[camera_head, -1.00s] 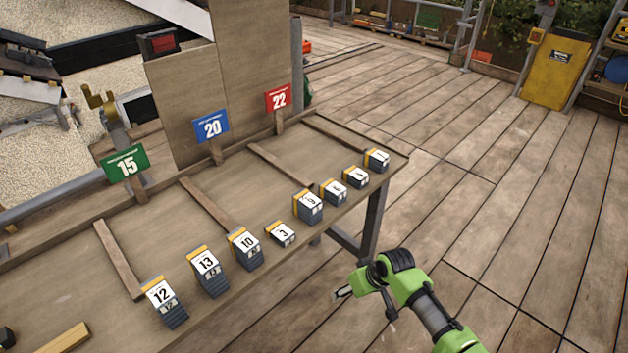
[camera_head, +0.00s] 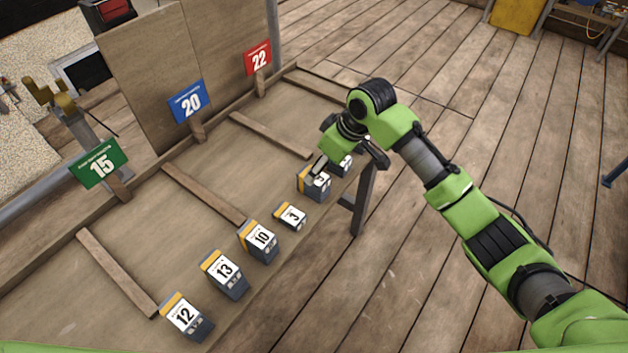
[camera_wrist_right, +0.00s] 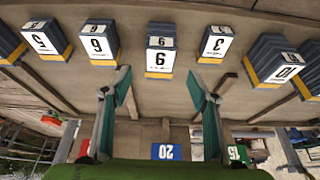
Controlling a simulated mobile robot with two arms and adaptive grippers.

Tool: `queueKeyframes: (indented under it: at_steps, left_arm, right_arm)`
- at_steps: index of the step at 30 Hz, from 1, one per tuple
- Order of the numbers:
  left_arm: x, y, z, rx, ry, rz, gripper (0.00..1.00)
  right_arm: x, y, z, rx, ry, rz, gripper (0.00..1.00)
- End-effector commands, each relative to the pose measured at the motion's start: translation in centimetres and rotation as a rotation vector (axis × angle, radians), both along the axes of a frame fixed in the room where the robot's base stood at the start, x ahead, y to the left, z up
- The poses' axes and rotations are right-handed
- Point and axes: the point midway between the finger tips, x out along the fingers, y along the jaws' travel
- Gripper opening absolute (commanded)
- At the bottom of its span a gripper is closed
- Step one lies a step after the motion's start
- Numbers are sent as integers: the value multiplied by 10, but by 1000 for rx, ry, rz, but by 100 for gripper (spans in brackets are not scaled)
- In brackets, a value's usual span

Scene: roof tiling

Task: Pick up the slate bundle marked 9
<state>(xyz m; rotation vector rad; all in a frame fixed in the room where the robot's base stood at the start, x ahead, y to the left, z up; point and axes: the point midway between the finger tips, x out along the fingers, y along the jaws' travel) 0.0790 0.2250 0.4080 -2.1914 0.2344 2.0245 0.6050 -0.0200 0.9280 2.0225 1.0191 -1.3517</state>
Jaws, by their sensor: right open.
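The slate bundle marked 9 (camera_head: 319,190) stands near the table's front edge, beside the bundle marked 3 (camera_head: 291,216). It is a dark stack with a white number label and a yellow band. My right gripper (camera_head: 322,160) is above it and hides part of its top. In the right wrist view the 9 bundle (camera_wrist_right: 160,52) is centred ahead of the gap between my open, empty fingers (camera_wrist_right: 158,85). The fingers are apart from it. My left gripper is not in view.
Bundles 10 (camera_head: 261,238), 13 (camera_head: 225,274) and 12 (camera_head: 186,317) continue the row. Bundles 6 (camera_wrist_right: 98,42) and 5 (camera_wrist_right: 45,38) stand on its other side. Wooden strips divide the table (camera_head: 150,235). Signs 15 (camera_head: 100,164), 20 (camera_head: 188,102) and 22 (camera_head: 258,58) stand behind.

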Motion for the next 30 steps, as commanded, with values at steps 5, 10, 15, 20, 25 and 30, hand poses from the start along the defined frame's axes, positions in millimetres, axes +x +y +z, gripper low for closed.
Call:
queueKeyframes:
  at_steps: [5,10,15,20,25,30]
  left_arm:
    - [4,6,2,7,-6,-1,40]
    - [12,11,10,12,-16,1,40]
    - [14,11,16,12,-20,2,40]
    - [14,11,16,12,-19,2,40]
    - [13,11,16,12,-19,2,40]
    - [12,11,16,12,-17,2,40]
  right_arm:
    - [3,5,-15,0,0,-1,54]
    - [6,9,-30,-2,3,-1,54]
    - [12,16,-54,-1,1,-1,54]
    - [15,19,-65,0,0,-1,54]
    - [15,19,-65,0,-1,0,54]
    - [15,19,-65,0,-2,-2,20]
